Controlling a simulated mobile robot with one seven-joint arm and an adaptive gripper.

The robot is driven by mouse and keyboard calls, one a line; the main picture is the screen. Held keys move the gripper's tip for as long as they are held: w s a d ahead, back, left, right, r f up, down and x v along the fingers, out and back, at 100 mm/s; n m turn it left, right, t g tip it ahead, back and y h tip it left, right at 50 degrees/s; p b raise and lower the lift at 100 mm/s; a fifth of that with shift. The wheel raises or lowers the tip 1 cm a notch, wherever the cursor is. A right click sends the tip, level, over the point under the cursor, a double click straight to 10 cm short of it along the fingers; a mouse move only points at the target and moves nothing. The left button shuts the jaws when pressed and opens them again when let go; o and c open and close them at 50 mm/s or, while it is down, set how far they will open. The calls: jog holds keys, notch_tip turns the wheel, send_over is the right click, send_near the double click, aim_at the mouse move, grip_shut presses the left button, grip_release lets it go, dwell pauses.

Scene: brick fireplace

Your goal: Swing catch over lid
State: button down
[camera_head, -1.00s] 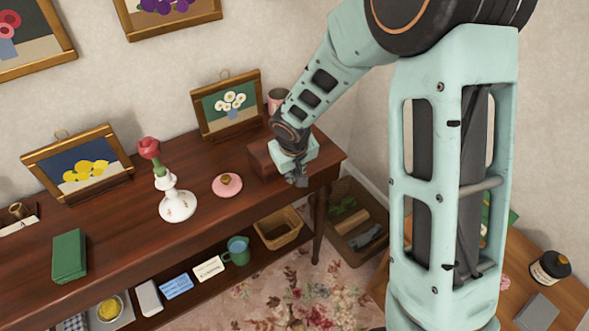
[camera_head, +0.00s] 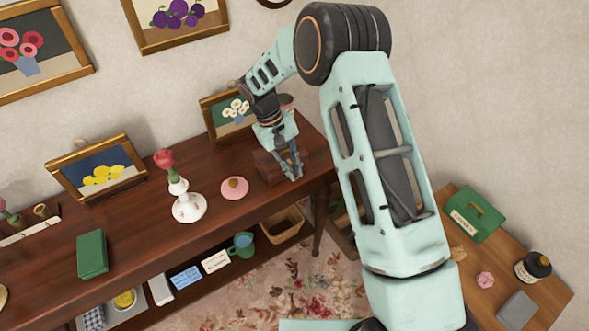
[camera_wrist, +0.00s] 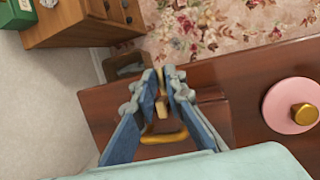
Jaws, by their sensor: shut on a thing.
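A dark brown wooden box (camera_head: 266,172) sits at the right end of the sideboard (camera_head: 130,222). It also shows below my fingers in the wrist view (camera_wrist: 212,112). My gripper (camera_head: 291,174) is at the box's front right part, pointing down. In the wrist view my fingers (camera_wrist: 163,85) are close together on a small brass-coloured piece, which looks like the catch (camera_wrist: 162,108). A brass loop (camera_wrist: 165,137) shows between the fingers, nearer the palm. The fingers hide part of the box and lid, so I cannot tell how the catch lies against the lid.
A pink round lidded dish (camera_head: 235,188) and a white vase with a rose (camera_head: 188,207) stand left of the box. A framed daisy picture (camera_head: 228,113) stands behind it. A wicker basket (camera_head: 282,226) is on the lower shelf. A side table (camera_head: 470,256) stands right.

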jog(key=shift+s+a, duration=0.15)
jog(key=shift+a, duration=0.15)
jog(key=c, duration=2)
grip_release()
jog(key=shift+c, duration=0.2)
jog(key=shift+d+r, duration=0.1)
jog(key=v, duration=1.2)
jog(key=shift+w+a, duration=0.2)
jog(key=shift+w, duration=0.05)
